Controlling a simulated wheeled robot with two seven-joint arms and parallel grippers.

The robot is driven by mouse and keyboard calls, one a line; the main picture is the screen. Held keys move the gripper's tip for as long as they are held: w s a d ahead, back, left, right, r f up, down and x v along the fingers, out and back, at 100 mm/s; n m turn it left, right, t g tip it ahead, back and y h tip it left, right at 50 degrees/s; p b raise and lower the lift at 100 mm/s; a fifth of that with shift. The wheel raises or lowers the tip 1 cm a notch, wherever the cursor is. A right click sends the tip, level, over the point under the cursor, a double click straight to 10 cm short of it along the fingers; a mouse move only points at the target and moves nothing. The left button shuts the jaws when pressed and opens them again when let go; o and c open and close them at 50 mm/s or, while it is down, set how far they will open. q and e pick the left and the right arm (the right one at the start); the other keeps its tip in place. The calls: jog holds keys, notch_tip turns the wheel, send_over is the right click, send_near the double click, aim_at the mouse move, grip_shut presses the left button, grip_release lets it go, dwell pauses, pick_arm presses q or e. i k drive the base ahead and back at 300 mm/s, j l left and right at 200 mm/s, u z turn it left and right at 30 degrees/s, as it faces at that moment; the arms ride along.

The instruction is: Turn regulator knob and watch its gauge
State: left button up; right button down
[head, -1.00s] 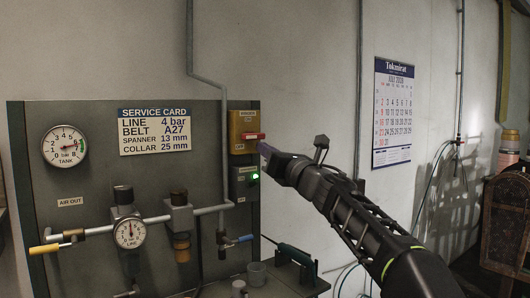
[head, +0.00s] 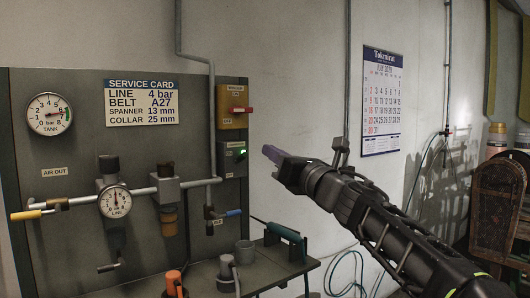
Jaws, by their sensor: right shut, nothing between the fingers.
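The regulator knob (head: 109,164) is a dark knob on top of the regulator on the grey panel at left. The round white LINE gauge (head: 116,201) sits just below it, its needle pointing roughly straight up. My right gripper (head: 272,154) is shut and empty, off the panel's right side, right of the green-lit box and well away from the knob. My left gripper is not in view.
A service card (head: 141,102) reads LINE 4 bar. A yellow box with a red handle (head: 242,110) and a box with a green light (head: 240,153) are at the panel's right edge. A yellow lever (head: 27,214) and blue lever (head: 233,212) flank the pipe. A bench (head: 265,270) holds cups and tools.

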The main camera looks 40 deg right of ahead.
aim_at(108, 164)
jog(key=k+j, duration=0.1)
jog(key=k, duration=0.9)
